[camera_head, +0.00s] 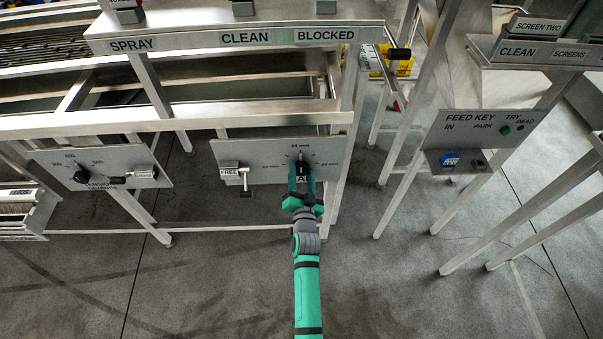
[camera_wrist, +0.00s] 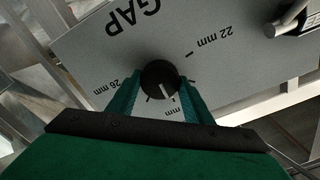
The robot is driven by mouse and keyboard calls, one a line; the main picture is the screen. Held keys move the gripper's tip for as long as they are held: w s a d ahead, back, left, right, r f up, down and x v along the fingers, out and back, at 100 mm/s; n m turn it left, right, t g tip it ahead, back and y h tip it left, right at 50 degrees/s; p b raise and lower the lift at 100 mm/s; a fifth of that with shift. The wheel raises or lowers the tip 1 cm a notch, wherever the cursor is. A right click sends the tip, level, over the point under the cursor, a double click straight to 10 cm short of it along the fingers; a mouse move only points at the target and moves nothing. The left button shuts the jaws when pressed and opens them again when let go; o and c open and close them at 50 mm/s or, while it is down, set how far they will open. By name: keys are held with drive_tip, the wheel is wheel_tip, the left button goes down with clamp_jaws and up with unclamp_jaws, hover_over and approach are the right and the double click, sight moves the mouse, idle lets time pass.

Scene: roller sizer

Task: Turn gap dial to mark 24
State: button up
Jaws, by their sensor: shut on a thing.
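The gap dial (camera_wrist: 160,78) is a round black knob on a grey panel (camera_head: 258,153) lettered GAP. Its printed marks include 22 mm and 26 mm in the wrist view, where the picture is turned over, and 24 mm at the top in the head view. My gripper (camera_head: 302,180) reaches up to the dial, and its two green fingers are shut on opposite sides of the knob. A pale pointer line on the knob points roughly towards the 24 mm side. A finger partly covers that label in the wrist view, so exact alignment is hard to tell.
A lever lock labelled FREE (camera_head: 231,171) sits left of the dial on the same panel. Another panel with a black knob (camera_head: 81,177) is farther left. A feed key panel (camera_head: 480,139) stands right, among metal legs. Open floor lies in front.

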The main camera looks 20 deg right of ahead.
drive_tip(key=o, duration=1)
drive_tip(key=shift+o, duration=0.2)
drive_tip(key=v, duration=1)
drive_tip(key=shift+s, duration=0.4)
drive_tip(key=shift+a, duration=0.15)
drive_tip(key=s+a+f+n+y, duration=0.1)
drive_tip(key=s+a, duration=0.2)
drive_tip(key=s, duration=0.2)
drive_tip(key=s+a+f+n, duration=0.1)
drive_tip(key=s+a+n, duration=0.15)
drive_tip(key=s, duration=0.35)
drive_tip(key=s+a+r+n+y, duration=0.1)
drive_tip(key=s+a+r+n, duration=0.1)
drive_tip(key=s, duration=0.6)
drive_tip(key=s+a+r+n+g+y, duration=0.1)
drive_tip(key=s+a+r+n, duration=0.1)
drive_tip(key=s+a+r, duration=0.2)
drive_tip(key=s+a+r+n+g+y, duration=0.1)
drive_tip(key=s+a, duration=0.4)
drive_tip(key=s, duration=0.6)
wheel_tip(320, 180, up, 3)
drive_tip(key=shift+s+f+n+y, duration=0.1)
drive_tip(key=shift+s+n+y, duration=0.2)
drive_tip(key=shift+n+y, duration=0.35)
